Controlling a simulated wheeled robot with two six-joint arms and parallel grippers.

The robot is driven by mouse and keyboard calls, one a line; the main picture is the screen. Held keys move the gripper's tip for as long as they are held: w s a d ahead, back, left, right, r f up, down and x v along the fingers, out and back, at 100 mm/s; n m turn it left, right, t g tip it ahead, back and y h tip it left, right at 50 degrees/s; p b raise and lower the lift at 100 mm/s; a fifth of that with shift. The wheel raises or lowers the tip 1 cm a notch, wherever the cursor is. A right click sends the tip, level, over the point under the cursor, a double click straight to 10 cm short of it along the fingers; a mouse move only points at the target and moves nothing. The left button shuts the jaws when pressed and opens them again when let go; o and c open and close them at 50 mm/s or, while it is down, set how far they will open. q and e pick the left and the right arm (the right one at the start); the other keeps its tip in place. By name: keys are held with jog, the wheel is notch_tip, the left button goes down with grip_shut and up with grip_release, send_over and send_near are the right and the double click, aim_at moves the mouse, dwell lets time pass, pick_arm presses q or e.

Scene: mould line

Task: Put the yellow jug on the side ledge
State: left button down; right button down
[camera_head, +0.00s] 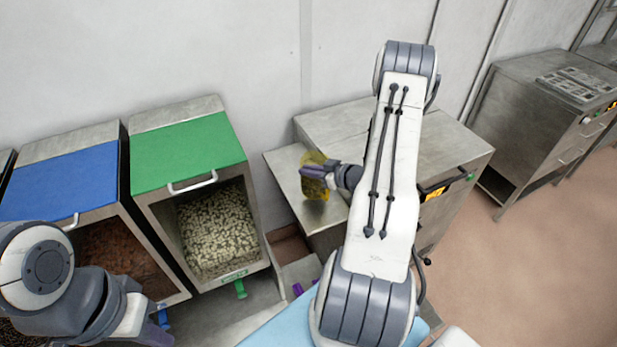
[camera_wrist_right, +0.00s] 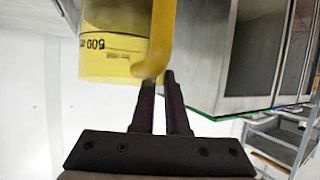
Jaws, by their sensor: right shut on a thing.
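The yellow jug (camera_head: 313,187) is see-through and sits at my right gripper (camera_head: 312,171), over the side ledge (camera_head: 284,167), a low metal shelf left of the steel cabinet. I cannot tell whether the jug touches the ledge. In the right wrist view the jug (camera_wrist_right: 112,42) shows upside-down "500" marking, and its handle is at the fingers of my right gripper (camera_wrist_right: 160,85), which is shut on it. My left gripper (camera_head: 155,333) is low at the left, partly out of the picture; its jaws are not clear.
A green-lidded bin (camera_head: 190,150) with pale pellets and a blue-lidded bin (camera_head: 65,182) with brown material stand at the left. The steel cabinet (camera_head: 450,160) is behind my right arm. A wall is close behind. Open floor (camera_head: 550,230) lies at the right.

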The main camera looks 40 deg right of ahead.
aim_at(311, 180)
notch_tip(311, 180, down, 3)
jog(key=shift+r+p, duration=0.1)
jog(key=shift+p, duration=0.55)
jog(key=shift+f, duration=0.5)
jog(key=c, duration=1.3)
grip_release()
jog(key=shift+f, duration=0.2)
jog(key=shift+c, duration=0.2)
jog(key=o, duration=0.4)
jog(key=shift+r, duration=0.15)
